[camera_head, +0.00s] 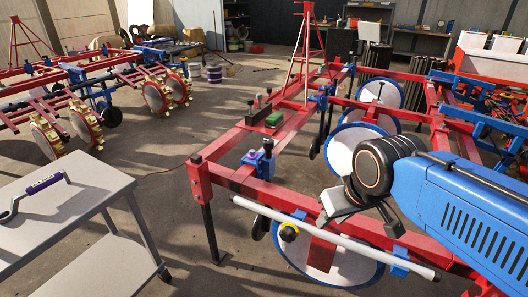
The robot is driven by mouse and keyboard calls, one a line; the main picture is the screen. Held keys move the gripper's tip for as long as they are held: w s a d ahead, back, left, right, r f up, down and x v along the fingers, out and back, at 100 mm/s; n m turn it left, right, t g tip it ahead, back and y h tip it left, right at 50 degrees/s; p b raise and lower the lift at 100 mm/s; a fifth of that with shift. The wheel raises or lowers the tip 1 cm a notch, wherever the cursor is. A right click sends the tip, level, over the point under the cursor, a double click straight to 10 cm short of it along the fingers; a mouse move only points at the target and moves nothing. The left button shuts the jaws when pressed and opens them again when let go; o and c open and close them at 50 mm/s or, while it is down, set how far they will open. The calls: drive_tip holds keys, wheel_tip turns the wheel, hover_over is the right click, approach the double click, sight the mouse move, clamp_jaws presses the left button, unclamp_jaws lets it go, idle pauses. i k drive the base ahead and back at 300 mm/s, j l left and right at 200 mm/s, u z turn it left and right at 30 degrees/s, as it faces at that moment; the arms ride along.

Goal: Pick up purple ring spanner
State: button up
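A tool with a purple handle (44,184) and a grey curved end lies on the top of the grey cart (85,195) at the left edge; the left end of the tool is close to the picture edge. It looks like the purple spanner, but its ring shape is not clear. My gripper (345,208) hangs below the black wrist joint at the right, over the red frame, far to the right of the cart. Its fingers are partly hidden by the wrist, and nothing is clearly seen in them.
The red and blue planter frame (290,197) fills the middle and right, with white discs (345,148) below it. A small purple piece (250,158) and a green block (274,119) sit on the frame. Another red machine (75,85) stands at back left. Bare floor (165,195) lies between cart and frame.

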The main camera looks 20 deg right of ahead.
sight(47, 182)
drive_tip(key=u, duration=1.4)
